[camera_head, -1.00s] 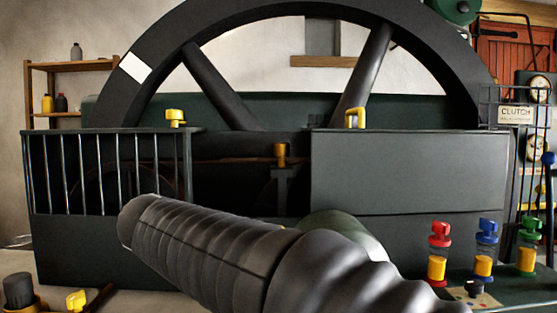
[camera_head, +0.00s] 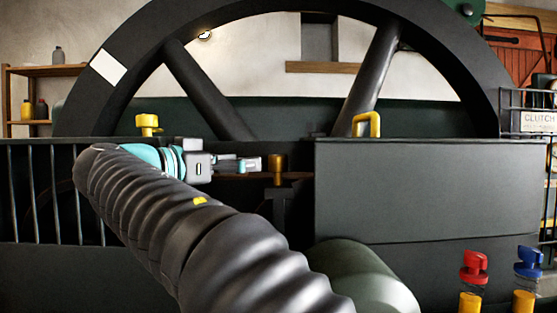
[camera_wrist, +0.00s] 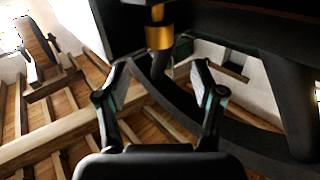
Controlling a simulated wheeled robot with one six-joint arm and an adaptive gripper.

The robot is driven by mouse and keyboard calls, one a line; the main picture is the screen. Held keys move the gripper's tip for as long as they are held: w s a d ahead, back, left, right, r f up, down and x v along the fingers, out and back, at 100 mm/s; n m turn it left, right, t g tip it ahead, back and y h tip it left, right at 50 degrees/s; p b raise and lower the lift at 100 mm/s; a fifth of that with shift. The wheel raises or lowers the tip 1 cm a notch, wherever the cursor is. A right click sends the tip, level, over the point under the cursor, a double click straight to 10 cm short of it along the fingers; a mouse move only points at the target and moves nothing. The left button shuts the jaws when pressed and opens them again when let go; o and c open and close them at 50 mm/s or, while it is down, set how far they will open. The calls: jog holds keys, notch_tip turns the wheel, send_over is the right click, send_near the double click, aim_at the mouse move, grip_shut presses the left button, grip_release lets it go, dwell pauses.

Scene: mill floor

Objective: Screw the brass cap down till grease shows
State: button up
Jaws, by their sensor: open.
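The brass cap (camera_head: 277,163) sits on top of a dark upright stem in the gap between the railing and the grey panel. In the wrist view the brass cap (camera_wrist: 159,37) shows as a golden cylinder above and beyond the fingertips. My gripper (camera_head: 255,164) reaches in from the left at about the cap's height, just short of it in the picture. In the wrist view my gripper (camera_wrist: 164,72) has its two fingers spread with nothing between them. I cannot tell how deep the remaining gap is. No grease can be made out.
The large dark flywheel (camera_head: 207,92) stands behind. The barred railing (camera_head: 50,195) is left and the grey panel (camera_head: 415,190) right of the gap. A yellow fitting (camera_head: 147,125) and a yellow handle (camera_head: 375,120) stand on top edges. Red (camera_head: 474,266) and blue (camera_head: 528,261) capped cups stand lower right.

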aim_at(271, 161)
jog(key=p+x, duration=0.1)
jog(key=x, duration=0.9)
jog(key=shift+d, duration=0.15)
jog(key=c, duration=1.2)
